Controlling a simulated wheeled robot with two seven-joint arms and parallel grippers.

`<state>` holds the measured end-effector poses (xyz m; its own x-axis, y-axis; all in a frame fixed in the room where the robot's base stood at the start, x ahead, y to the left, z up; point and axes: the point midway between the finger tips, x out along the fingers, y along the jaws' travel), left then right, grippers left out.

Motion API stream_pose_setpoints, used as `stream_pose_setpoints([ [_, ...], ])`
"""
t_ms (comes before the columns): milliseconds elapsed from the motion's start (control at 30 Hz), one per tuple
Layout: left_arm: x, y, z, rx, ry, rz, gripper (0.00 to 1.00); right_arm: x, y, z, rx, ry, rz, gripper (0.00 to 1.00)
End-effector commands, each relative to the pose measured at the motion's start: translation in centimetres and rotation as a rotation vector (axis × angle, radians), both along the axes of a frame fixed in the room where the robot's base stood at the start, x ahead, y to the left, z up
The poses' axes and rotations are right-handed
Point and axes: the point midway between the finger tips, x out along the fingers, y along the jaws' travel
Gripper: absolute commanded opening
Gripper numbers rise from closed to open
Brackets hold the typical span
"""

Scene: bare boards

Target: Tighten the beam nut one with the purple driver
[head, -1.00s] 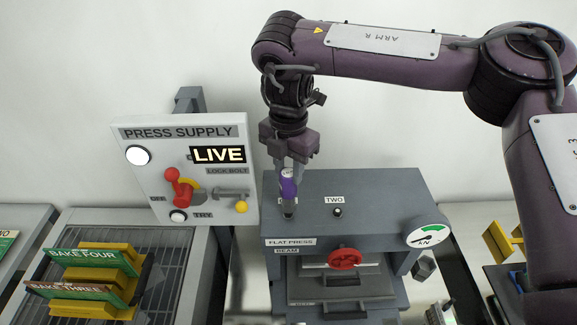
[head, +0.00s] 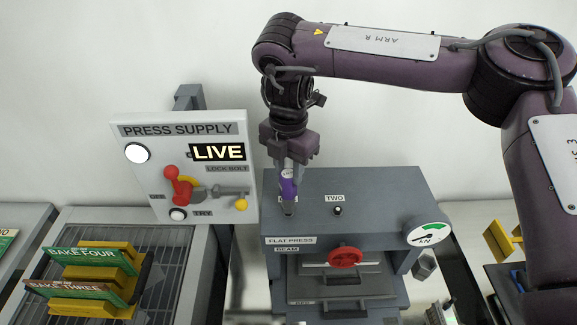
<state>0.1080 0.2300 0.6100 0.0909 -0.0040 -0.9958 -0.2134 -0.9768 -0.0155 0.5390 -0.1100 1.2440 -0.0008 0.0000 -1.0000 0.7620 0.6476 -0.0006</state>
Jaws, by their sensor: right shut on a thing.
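My right gripper (head: 288,169) is above the left part of the flat press top. It is shut on the purple driver (head: 288,187), which stands upright with its lower end at the press top. The driver and its socket hide beam nut one and most of its label. Beam nut two (head: 338,211) shows to the right, below its TWO label (head: 335,198). The flat press (head: 390,195) is a grey block with a BEAM label on its front. My left gripper is not in view.
The press supply panel (head: 135,185) at left reads LIVE, with a red lever (head: 180,186) and a lock bolt (head: 232,192). A red handwheel (head: 345,257) and a kN gauge (head: 428,233) are on the press.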

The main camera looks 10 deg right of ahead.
Motion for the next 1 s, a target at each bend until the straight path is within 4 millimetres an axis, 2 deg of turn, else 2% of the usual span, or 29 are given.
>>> stream_pose_setpoints([
  [633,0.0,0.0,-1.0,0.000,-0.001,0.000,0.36,0.0,0.0,-1.7,0.000,-0.001,0.000,0.00],
  [1000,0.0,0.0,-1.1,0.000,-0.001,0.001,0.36,0.0,0.0,-1.8,0.000,-0.001,0.000,0.00],
])
